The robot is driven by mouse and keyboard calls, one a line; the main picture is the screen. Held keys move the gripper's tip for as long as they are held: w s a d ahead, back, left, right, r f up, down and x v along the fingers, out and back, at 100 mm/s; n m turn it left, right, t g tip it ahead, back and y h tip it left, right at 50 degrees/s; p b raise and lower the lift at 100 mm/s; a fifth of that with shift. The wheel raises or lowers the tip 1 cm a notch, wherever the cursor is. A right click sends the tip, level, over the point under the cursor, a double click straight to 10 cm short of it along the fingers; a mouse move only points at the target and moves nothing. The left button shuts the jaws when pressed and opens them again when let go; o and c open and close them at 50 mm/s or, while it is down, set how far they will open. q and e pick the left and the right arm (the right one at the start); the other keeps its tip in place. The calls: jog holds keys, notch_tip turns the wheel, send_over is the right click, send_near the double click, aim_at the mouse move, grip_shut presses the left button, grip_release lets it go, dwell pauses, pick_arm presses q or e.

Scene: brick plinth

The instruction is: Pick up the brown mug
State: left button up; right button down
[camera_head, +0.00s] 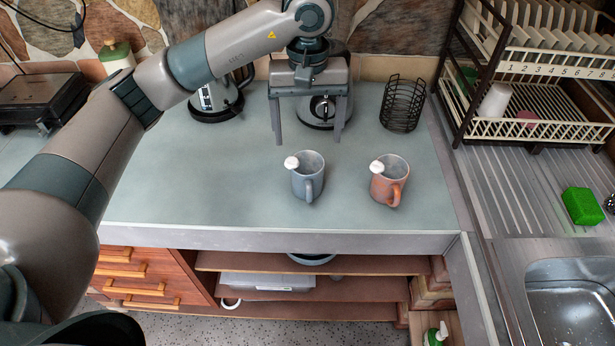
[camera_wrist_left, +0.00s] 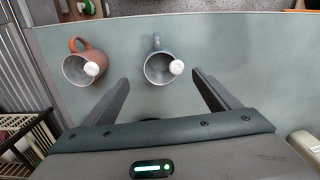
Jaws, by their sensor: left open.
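The brown mug (camera_head: 387,183) stands upright on the counter, right of a grey mug (camera_head: 307,178), with its handle toward the lower right. A white round-ended item sticks up at the rim of each mug. My left gripper (camera_head: 308,140) is open and empty, pointing down behind the grey mug. In the left wrist view, the grey mug (camera_wrist_left: 159,66) lies ahead of the gap between the fingers (camera_wrist_left: 163,85), and the brown mug (camera_wrist_left: 84,66) is outside the left finger. The right gripper does not show.
A black wire basket (camera_head: 402,104) and a coffee maker (camera_head: 322,108) stand behind the mugs. A kettle (camera_head: 216,101) is at the back left. A dish rack (camera_head: 540,128) and sink (camera_head: 572,296) are on the right. The counter's left part (camera_head: 190,170) is clear.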

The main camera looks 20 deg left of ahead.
aim_at(307, 178)
pick_arm(q)
notch_tip(307, 178, down, 9)
jog(key=p, duration=0.4)
jog(key=shift+f, duration=0.6)
jog(key=f+p, duration=0.2)
jog(key=shift+p, duration=0.3)
notch_tip(307, 178, down, 2)
jog(key=shift+a+p, duration=0.1)
jog(key=shift+p, duration=0.5)
jog(key=shift+f, duration=0.6)
jog(key=shift+w, duration=0.1)
jog(key=c, duration=1.4)
